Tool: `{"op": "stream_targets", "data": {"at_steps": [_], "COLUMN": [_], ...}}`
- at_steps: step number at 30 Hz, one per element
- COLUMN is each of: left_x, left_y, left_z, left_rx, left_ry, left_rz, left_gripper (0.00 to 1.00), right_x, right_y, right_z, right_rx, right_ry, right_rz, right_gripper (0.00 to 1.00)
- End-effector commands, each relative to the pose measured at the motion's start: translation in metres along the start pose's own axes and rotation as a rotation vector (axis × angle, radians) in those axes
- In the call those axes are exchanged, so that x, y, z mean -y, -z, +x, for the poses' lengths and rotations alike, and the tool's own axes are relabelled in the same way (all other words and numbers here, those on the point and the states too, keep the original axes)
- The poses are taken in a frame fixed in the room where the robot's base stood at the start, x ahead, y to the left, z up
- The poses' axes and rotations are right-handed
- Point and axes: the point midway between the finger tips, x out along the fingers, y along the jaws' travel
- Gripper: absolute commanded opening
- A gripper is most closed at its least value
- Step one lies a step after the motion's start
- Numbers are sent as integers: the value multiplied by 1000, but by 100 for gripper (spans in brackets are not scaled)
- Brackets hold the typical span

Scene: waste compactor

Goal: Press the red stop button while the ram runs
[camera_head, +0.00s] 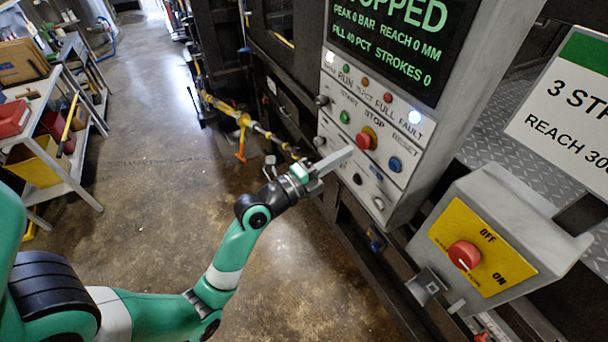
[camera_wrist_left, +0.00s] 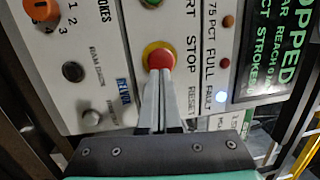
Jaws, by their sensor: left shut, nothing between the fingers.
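The red stop button (camera_head: 366,139) on its yellow ring sits on the grey control panel (camera_head: 395,175) under the label STOP. The green start button (camera_head: 345,117) is left of it and the blue reset button (camera_head: 395,164) right of it. My left gripper (camera_head: 347,154) is shut and empty, its fingertips close to the stop button. In the left wrist view the fingers (camera_wrist_left: 158,90) overlap the lower edge of the stop button (camera_wrist_left: 160,58); I cannot tell whether they touch. The display (camera_head: 400,35) reads "...OPPED", reach 0 mm, strokes 0. My right gripper is out of view.
A grey box with a yellow plate and red ON/OFF knob (camera_head: 464,255) stands lower right of the panel. A white lamp (camera_head: 414,117) is lit near FAULT. A shelf cart (camera_head: 50,150) stands at the left.

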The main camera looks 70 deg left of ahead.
Motion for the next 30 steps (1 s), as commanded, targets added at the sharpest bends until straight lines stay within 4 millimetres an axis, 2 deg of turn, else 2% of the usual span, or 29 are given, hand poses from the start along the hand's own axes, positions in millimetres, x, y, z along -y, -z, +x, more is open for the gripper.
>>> {"op": "stream_targets", "data": {"at_steps": [1, 9, 13, 18, 30], "left_x": [-6, -4, -3, -1, 0], "left_y": [4, 2, 1, 2, 2], "left_z": [-7, -73, -94, -105, -106], "left_rx": [-7, -1, -2, -5, -6], "left_ry": [0, 1, 1, 2, 2], "left_rz": [-1, 1, 0, 0, 0], "left_gripper": [0, 0, 0, 0, 0], "right_x": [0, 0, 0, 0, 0], "right_y": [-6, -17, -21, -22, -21], "right_z": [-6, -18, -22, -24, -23], "right_rx": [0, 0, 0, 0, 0], "right_ry": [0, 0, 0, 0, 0], "right_rz": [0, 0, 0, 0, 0], "right_gripper": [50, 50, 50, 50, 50]}}
